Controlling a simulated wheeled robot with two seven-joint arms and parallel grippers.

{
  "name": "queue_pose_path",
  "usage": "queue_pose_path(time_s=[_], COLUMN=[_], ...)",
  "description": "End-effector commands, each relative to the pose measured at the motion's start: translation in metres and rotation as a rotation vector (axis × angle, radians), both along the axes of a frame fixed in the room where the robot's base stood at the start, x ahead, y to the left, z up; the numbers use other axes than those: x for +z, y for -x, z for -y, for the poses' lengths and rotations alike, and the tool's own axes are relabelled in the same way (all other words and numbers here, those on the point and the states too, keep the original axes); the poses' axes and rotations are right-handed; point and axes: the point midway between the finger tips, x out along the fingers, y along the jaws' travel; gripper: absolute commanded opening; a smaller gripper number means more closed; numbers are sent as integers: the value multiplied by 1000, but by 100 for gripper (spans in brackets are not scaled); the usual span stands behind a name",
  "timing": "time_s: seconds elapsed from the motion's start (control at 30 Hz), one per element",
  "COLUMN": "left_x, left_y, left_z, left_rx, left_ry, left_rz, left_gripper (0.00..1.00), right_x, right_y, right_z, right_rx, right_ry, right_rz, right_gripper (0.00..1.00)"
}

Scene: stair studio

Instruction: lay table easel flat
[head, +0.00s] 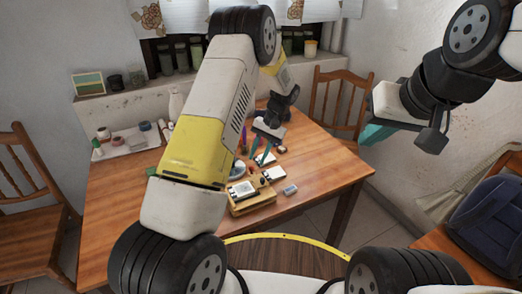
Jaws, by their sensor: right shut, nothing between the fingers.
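The small wooden table easel (252,205) is on the wooden table near its front edge, with a pale panel (242,189) on it. My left forearm covers part of its left side. I cannot tell how far its frame is tilted. My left gripper (260,155) points down just behind the easel, its teal fingers apart and seemingly empty. My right gripper (374,134) is shut and empty, raised in the air to the right of the table.
Small items, including a grey block (290,189), lie around the easel. A white tray (122,143) with jars is at the table's back left. Chairs (338,100) stand around the table. A dark blue bag (488,222) is at the right. The table's right part is clear.

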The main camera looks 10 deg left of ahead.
Motion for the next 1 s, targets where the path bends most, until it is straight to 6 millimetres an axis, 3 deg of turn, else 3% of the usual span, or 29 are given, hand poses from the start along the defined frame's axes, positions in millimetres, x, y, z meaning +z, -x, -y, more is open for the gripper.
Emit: queue_pose_path(time_s=[0.23,0.67,0.77,1.0], left_x=[29,37,56,147], left_y=[-7,-7,-4,32], left_z=[11,12,9,-7], left_rx=[-3,0,9,42], left_ry=[1,6,33,173], left_rz=[1,5,28,155], left_gripper=[28,28,28,28], right_x=[0,0,0,0], right_y=[0,0,0,0], right_z=[0,0,0,0], right_rx=[0,0,0,0], right_ry=[0,0,0,0], right_rz=[0,0,0,0], right_gripper=[0,0,0,0])
